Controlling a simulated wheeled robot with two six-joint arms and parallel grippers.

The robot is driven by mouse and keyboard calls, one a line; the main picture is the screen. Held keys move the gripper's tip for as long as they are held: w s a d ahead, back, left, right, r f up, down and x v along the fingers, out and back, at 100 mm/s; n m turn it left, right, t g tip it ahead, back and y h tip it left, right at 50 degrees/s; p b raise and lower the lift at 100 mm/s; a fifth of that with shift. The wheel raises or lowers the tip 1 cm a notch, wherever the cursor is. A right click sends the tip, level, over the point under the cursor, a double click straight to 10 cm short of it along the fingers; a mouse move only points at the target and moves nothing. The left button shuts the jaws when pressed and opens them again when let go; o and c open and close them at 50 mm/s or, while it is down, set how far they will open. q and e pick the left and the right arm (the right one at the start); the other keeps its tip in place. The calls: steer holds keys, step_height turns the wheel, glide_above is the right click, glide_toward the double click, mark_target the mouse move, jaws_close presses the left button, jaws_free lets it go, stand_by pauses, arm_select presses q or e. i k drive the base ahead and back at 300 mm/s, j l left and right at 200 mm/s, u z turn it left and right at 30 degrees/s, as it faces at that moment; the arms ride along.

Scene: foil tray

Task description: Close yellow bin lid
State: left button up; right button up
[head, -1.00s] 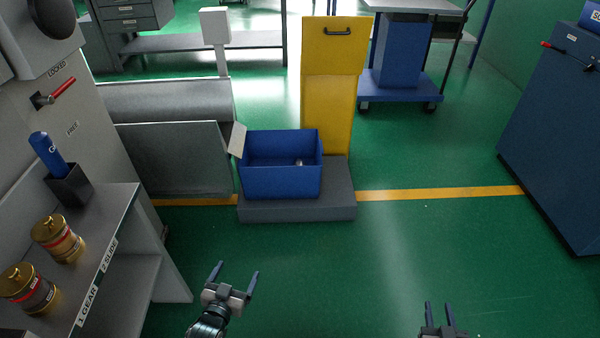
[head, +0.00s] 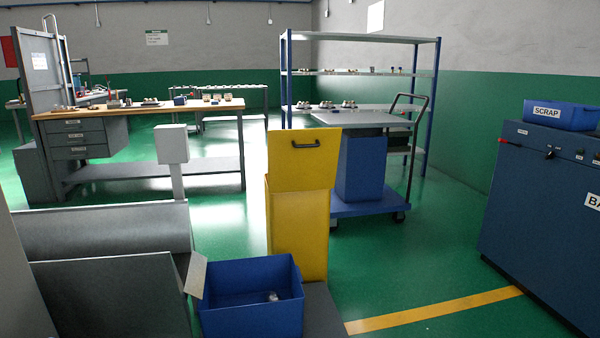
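The yellow bin (head: 298,230) stands upright on the floor behind the blue box, near the middle of the head view. Its yellow lid panel (head: 304,172) stands upright at the top, slightly wider than the body below it. A black handle (head: 304,144) is on the panel's face near its upper edge. The bin's opening cannot be seen. The blue box hides part of the bin's lower front. Neither of my grippers shows in this view.
An open blue box (head: 250,318) sits on a dark grey platform (head: 322,315) before the bin. Grey panels (head: 110,290) stand left. A trolley (head: 372,207) with a blue container stands behind right. A blue cabinet (head: 540,210) is far right. Green floor (head: 420,270) lies between.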

mark_target(301, 159)
steer(key=i+j, duration=0.2)
steer(key=i+l+u, duration=0.35)
steer(key=i, duration=0.25)
steer(key=i+l+u, duration=0.35)
steer(key=i+l, duration=0.2)
steer(key=i+l+u, duration=0.35)
steer(key=l, duration=0.3)
steer(key=i, duration=0.1)
